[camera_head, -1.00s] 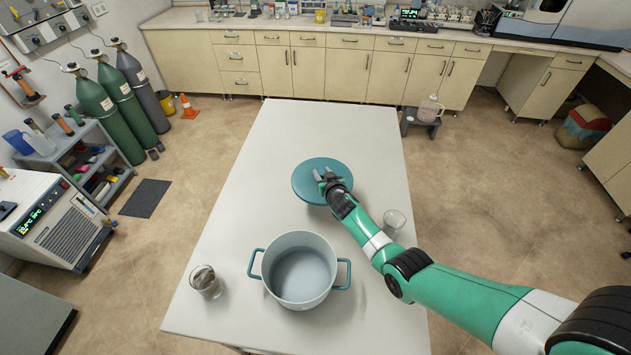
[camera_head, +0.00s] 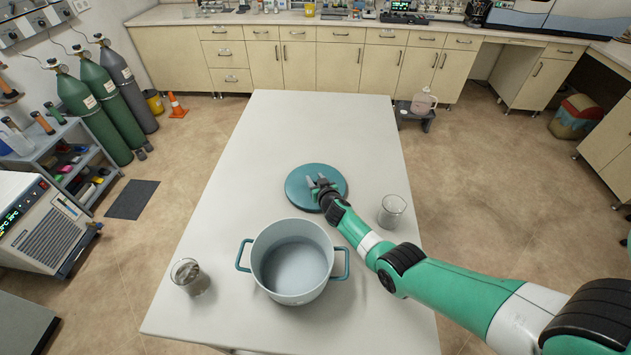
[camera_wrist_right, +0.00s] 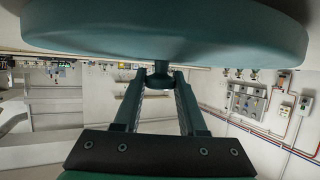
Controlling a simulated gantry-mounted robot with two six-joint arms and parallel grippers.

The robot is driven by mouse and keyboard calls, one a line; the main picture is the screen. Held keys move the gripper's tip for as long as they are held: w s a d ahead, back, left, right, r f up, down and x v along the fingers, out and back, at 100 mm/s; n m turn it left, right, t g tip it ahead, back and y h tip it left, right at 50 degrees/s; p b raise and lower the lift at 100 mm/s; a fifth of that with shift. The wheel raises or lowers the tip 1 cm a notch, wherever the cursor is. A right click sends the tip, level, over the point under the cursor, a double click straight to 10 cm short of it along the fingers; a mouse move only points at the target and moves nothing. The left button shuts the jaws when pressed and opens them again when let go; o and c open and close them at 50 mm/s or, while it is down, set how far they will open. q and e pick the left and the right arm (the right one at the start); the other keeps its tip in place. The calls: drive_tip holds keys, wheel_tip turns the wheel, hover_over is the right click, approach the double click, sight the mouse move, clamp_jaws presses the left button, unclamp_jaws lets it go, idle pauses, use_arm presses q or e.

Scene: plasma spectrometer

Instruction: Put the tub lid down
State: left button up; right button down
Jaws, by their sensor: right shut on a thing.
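The tub lid (camera_head: 299,191) is a round teal disc over the middle of the white table, behind the tub. My right gripper (camera_head: 320,184) is shut on its knob, which shows between the fingers in the right wrist view (camera_wrist_right: 160,80). The lid's broad face (camera_wrist_right: 165,38) fills the top of that view. I cannot tell whether the lid touches the table. The tub (camera_head: 292,266) is pale grey-blue with two teal handles and stands open nearer the front. My left gripper is not in view.
A glass beaker (camera_head: 391,211) stands right of the lid, close to my right arm. Another beaker (camera_head: 190,277) stands left of the tub. The far half of the table (camera_head: 315,125) is bare, and so is the area left of the lid.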

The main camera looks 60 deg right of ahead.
sight(314, 176)
drive_tip(key=shift+f+b, duration=0.45)
drive_tip(key=shift+c, duration=2.3)
unclamp_jaws()
drive_tip(key=shift+r, duration=0.1)
drive_tip(key=s+a+r+p, duration=0.1)
drive_tip(key=p, duration=0.1)
drive_tip(key=r+p, duration=0.1)
drive_tip(key=p, duration=0.1)
drive_tip(key=shift+s+a+r+p, duration=0.35)
drive_tip(key=shift+s+a, duration=0.05)
drive_tip(key=p+v, duration=0.1)
drive_tip(key=v, duration=0.1)
drive_tip(key=p+v, duration=0.2)
drive_tip(key=v, duration=0.1)
drive_tip(key=p+v, duration=0.1)
drive_tip(key=v, duration=0.2)
drive_tip(key=shift+s+a+f, duration=0.2)
drive_tip(key=shift+f, duration=0.05)
drive_tip(key=shift+s+a, duration=0.25)
